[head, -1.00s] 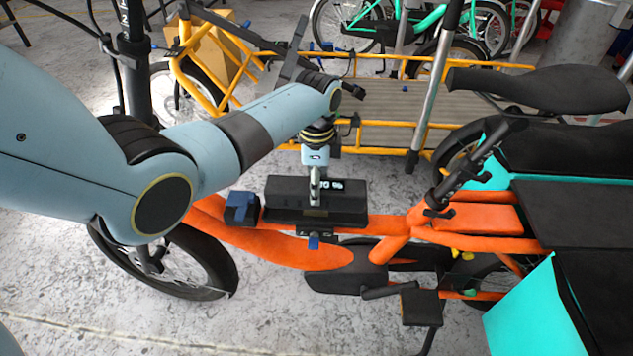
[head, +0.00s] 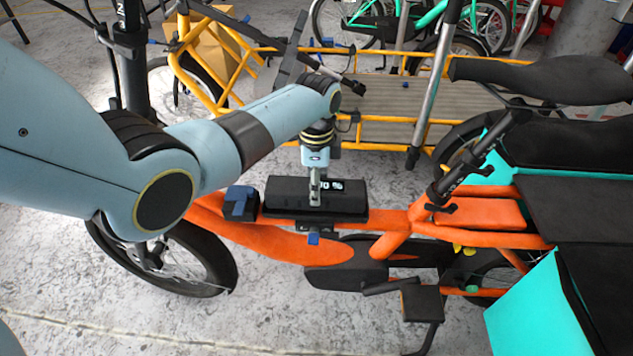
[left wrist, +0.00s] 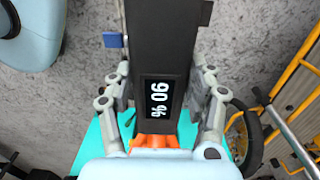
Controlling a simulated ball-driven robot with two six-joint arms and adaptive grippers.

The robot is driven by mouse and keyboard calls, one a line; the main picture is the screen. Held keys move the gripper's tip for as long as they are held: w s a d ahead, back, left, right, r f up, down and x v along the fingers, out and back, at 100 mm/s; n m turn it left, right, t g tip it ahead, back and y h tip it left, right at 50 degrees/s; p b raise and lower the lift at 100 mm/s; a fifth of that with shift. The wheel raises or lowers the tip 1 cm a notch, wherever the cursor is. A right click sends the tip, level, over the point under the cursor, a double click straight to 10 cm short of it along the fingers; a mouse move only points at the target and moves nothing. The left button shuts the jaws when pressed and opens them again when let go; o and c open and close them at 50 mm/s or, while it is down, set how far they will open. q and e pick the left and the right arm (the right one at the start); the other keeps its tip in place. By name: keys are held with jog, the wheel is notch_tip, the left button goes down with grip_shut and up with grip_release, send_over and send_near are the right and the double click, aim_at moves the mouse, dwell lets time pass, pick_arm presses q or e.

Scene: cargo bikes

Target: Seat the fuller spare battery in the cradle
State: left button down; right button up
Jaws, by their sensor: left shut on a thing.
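A long black battery (head: 345,198) with a lit display is in my left gripper (head: 315,198). In the left wrist view the battery (left wrist: 160,45) lies between both fingers, and its display appears to read 90 %. My left gripper (left wrist: 162,120) is shut on it from above. The battery is along the orange bike's down tube, right over the black cradle (head: 300,218). I cannot tell whether it is fully down in the cradle or slightly above it. The battery hides most of the cradle. My right gripper is not in view.
A black and blue block (head: 240,203) is on the tube just left of the battery. A blue tab (head: 313,239) hangs below the cradle. The orange bike's seat post and saddle (head: 545,85) rise at right. A yellow-framed cargo bike (head: 390,105) stands behind.

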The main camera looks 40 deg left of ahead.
pick_arm(q)
jog(key=shift+w+f+b, duration=0.15)
jog(key=shift+f+b, duration=0.3)
jog(key=shift+f, duration=0.25)
jog(key=c, duration=0.7)
grip_release()
jog(key=o, duration=0.3)
jog(key=shift+o, duration=0.2)
jog(key=shift+s, duration=0.2)
notch_tip(320, 180, up, 12)
